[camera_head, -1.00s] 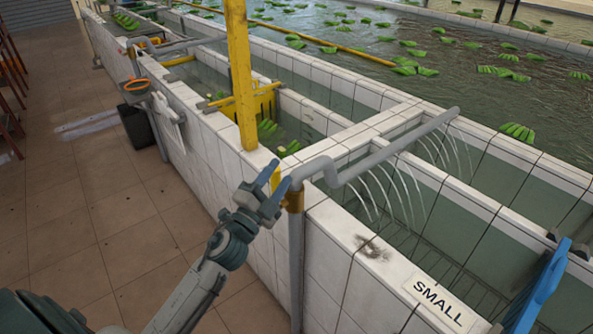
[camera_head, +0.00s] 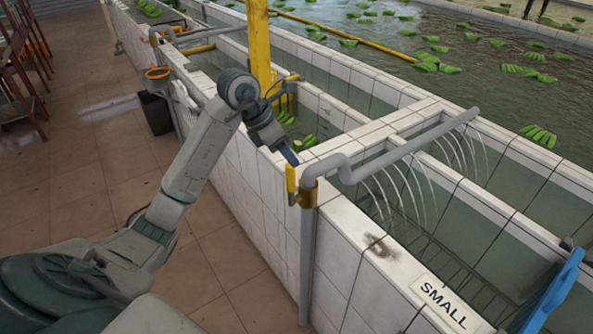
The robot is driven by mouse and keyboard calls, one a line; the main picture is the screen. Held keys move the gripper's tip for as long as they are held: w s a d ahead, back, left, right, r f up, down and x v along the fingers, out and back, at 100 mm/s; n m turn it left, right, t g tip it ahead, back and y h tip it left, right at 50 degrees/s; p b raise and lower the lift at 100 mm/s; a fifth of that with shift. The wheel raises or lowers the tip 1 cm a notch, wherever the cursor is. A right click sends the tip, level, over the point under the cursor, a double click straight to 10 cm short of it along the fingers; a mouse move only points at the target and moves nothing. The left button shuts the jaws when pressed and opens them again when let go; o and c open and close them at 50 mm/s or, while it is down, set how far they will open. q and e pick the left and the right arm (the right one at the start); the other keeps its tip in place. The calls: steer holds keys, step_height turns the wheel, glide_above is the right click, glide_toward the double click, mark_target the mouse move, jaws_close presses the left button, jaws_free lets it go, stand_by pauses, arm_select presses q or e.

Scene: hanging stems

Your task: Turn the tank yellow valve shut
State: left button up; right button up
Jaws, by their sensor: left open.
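The yellow valve handle (camera_head: 291,180) stands upright beside a brass valve body (camera_head: 309,193) on the grey vertical pipe (camera_head: 306,255), at the tank wall's near corner. My left gripper (camera_head: 291,158) is open, just above and behind the top of the handle, pointing down toward it. The gap between them is small; I cannot tell if they touch. One finger is mostly hidden. Thin water jets (camera_head: 405,190) run from the horizontal grey pipe (camera_head: 400,150) into the tank. My right gripper is not in view.
The white tiled tank wall (camera_head: 255,185) runs along the aisle. A blue rack (camera_head: 553,292) and a "SMALL" label (camera_head: 443,303) are at the lower right. The tiled floor (camera_head: 85,190) at left is clear.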

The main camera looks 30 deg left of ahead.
mark_target(293, 173)
arm_select(q)
steer(key=shift+g+y, duration=0.3)
steer(key=shift+y, duration=0.4)
steer(key=f+b, duration=0.2)
steer(key=f, duration=0.1)
steer(key=w+a+f+b, duration=0.1)
steer(key=shift+a+f, duration=0.1)
steer(key=shift+f, duration=0.05)
steer(key=x, duration=0.4)
steer(key=shift+w+f, duration=0.1)
steer(key=shift+w, duration=0.15)
steer(key=shift+w+f, duration=0.1)
steer(key=shift+f, duration=0.4)
steer(key=shift+c, duration=0.3)
jaws_close()
